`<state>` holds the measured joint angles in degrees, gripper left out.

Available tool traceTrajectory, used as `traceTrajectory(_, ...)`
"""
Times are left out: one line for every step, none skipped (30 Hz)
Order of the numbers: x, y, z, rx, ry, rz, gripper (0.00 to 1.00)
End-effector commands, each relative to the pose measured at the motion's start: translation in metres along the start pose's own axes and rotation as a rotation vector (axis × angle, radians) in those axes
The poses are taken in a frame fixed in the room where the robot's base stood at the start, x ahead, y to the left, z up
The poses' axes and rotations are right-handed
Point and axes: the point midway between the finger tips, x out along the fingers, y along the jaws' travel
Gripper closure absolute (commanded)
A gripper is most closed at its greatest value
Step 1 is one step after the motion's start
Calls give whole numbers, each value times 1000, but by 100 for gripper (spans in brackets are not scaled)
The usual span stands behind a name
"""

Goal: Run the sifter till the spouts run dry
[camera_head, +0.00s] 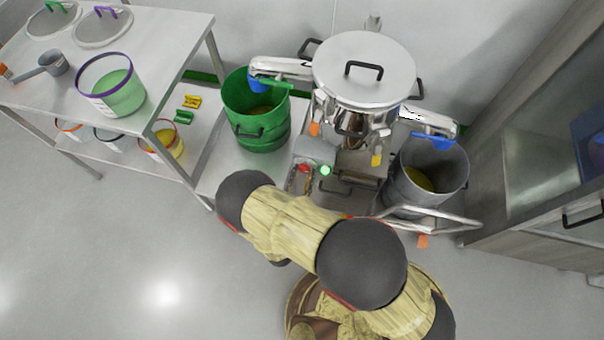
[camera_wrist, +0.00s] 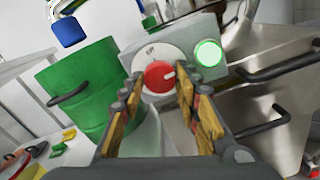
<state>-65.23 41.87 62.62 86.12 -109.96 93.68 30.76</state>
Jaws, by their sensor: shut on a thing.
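The steel sifter (camera_head: 363,70) stands against the wall with its lid on. Its left spout (camera_head: 282,67), with a blue end, hangs over a green bin (camera_head: 258,135) holding some tan material. Its right spout (camera_head: 430,121), also blue-ended, is over a grey bin (camera_head: 425,190) with yellowish material inside. The control box (camera_head: 315,150) carries a red knob (camera_wrist: 159,76) and a green button (camera_wrist: 208,53) that glows. My gripper (camera_wrist: 160,88) is shut on the red knob, a finger at each side. I cannot tell whether material falls from the spouts.
A steel table (camera_head: 150,35) at left bears a purple-rimmed tub (camera_head: 112,85), sieves and a scoop (camera_head: 50,66). Several tubs and clips sit on its lower shelf. A cabinet (camera_head: 545,160) stands close at right. A metal rail (camera_head: 435,218) crosses before the grey bin. Floor at lower left is clear.

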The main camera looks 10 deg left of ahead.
Motion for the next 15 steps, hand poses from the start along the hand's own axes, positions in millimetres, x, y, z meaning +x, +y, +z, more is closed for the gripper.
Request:
traceTrajectory(0, 0, 0, -32, 1, -1, 93)
traceTrajectory(0, 0, 1, -54, 1, -1, 93)
traceTrajectory(0, 0, 1, -85, 1, 0, 93)
traceTrajectory(0, 0, 1, -110, 1, 0, 93)
traceTrajectory(0, 0, 1, -136, 1, 0, 93)
traceTrajectory(0, 0, 1, -173, 1, 0, 93)
traceTrajectory(0, 0, 1, -201, 1, 0, 93)
traceTrajectory(0, 0, 1, -229, 1, 0, 93)
traceTrajectory(0, 0, 1, -267, 1, 0, 93)
traceTrajectory(0, 0, 1, -296, 1, 0, 93)
traceTrajectory(0, 0, 1, -324, 1, 0, 93)
traceTrajectory(0, 0, 1, -363, 1, 0, 93)
traceTrajectory(0, 0, 1, -391, 1, 0, 93)
traceTrajectory(0, 0, 1, -420, 1, 0, 93)
traceTrajectory(0, 0, 1, -458, 1, 0, 93)
